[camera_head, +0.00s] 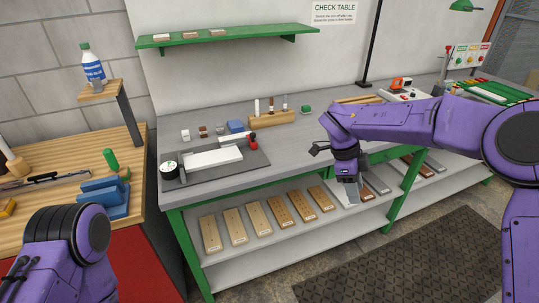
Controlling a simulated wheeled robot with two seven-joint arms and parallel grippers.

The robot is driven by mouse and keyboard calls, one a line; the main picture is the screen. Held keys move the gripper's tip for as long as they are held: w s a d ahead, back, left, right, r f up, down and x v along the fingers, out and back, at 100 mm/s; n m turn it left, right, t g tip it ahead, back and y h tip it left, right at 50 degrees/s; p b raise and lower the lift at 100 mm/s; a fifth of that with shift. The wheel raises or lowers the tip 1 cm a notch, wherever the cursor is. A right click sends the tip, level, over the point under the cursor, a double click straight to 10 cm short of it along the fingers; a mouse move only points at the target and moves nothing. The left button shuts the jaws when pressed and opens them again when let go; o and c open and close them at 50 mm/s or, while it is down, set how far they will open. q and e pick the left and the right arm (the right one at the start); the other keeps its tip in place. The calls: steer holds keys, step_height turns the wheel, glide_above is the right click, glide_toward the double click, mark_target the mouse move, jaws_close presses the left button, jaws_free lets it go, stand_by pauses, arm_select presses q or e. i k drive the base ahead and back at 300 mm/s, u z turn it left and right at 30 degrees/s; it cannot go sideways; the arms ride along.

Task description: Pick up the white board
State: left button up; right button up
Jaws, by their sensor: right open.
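My right gripper (350,181) points down over the lower shelf (260,253), in front of the table's front edge. It is open. A pale white-grey board (346,195) lies on that shelf directly under the gripper, partly covered by it. I cannot tell whether the fingers touch it. A white slab (213,159) also lies on a dark mat on the tabletop, with a red and black part at its right end. My left arm shows at the lower left, but its gripper is out of view.
Several tan and brown boards (234,226) lie left of the gripper on the shelf, and grey ones (376,183) to its right. A green table leg (405,190) stands to the right. The wooden bench (60,150) at left holds blue and green items.

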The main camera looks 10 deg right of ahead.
mark_target(203, 161)
steer(key=z, duration=0.25)
steer(key=i, duration=0.95)
steer(key=u, duration=1.8)
